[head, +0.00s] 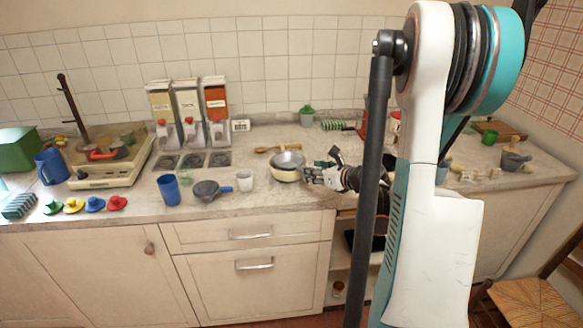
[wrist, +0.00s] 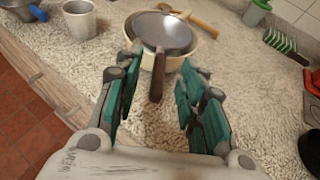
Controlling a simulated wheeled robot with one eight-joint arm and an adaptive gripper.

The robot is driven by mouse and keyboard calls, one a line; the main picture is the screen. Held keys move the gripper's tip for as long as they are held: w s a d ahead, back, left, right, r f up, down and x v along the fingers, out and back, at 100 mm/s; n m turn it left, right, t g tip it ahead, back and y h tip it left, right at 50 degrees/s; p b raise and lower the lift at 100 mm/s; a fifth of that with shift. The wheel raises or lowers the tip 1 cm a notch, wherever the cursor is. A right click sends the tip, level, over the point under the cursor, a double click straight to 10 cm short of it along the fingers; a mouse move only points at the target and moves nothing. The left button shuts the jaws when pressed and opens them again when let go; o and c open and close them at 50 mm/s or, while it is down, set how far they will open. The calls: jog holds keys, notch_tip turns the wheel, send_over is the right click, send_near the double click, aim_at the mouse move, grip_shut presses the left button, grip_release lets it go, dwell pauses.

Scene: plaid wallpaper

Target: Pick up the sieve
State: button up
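The sieve (wrist: 166,33) has a round grey bowl and a brown handle (wrist: 157,77). It rests on a cream bowl (wrist: 128,27) on the counter, its handle pointing toward me. In the head view the sieve (head: 289,158) lies on the cream bowl (head: 284,175), just left of my gripper (head: 308,174). In the wrist view my gripper (wrist: 160,68) is open. The handle shows between its two teal-padded fingers with a gap on each side, and nothing is gripped. How far the handle lies below the fingertips is hard to tell.
A white cup (head: 244,180), a grey scoop-like tool with a blue handle (head: 207,190) and a blue cup (head: 168,189) stand left of the bowl. A wooden utensil (head: 277,149) lies behind it. A green rack (wrist: 286,45) is at the right. Bare counter surrounds my fingers.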

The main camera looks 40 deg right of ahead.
jog(key=b+x, duration=0.2)
jog(key=x, duration=0.3)
jog(key=shift+w+f, duration=0.1)
grip_shut()
